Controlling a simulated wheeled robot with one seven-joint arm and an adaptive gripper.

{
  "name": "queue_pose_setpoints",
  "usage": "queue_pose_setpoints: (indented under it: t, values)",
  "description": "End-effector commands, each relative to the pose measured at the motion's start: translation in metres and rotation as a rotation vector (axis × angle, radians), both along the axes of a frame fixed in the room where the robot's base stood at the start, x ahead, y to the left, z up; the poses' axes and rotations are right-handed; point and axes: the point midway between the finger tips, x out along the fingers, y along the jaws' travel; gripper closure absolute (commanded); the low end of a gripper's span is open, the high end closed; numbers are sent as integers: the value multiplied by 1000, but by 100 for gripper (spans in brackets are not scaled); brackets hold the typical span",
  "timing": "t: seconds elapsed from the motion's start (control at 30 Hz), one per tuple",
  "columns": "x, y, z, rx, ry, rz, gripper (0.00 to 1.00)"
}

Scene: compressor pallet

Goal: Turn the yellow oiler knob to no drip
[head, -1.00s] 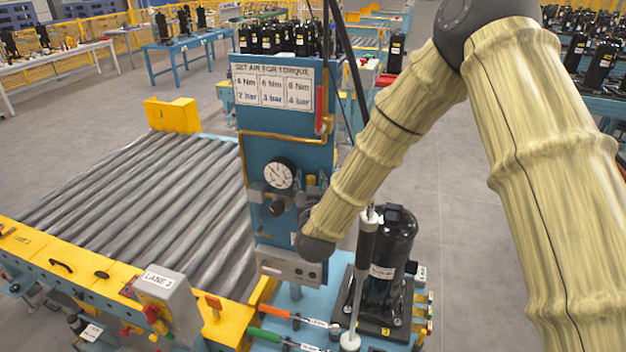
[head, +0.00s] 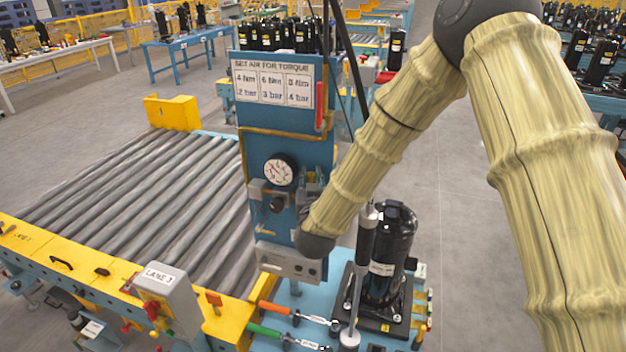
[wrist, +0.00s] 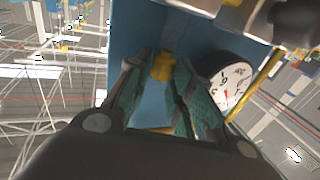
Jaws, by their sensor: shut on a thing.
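The yellow oiler knob (wrist: 162,66) shows in the wrist view between the two fingertips of my gripper (wrist: 160,72). My gripper is shut on the knob, with a finger against each side of it. In the head view, my gripper (head: 311,185) is small and dark beside the blue panel (head: 285,150), to the right of the pressure gauge (head: 278,170). The knob is hidden there by the fingers. The gauge also shows close to the right finger in the wrist view (wrist: 230,82). Any drip mark on the oiler cannot be made out.
A torque sign (head: 272,82) is on the panel above the gauge. A black compressor (head: 388,255) and a hanging tool (head: 366,235) stand close below and right of my arm. A roller conveyor (head: 150,195) lies to the left. The floor at right is clear.

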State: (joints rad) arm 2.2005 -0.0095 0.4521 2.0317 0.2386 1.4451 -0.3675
Motion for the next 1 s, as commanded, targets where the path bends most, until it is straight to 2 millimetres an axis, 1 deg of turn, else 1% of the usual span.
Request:
queue_pose_setpoints:
  t: [0.67, 0.87, 1.0]
  values:
    - [1, 3, 1, 0, -3, -59, 100]
    - [1, 5, 0, 0, -4, -120, 100]
    - [1, 7, -1, 1, -3, -194, 100]
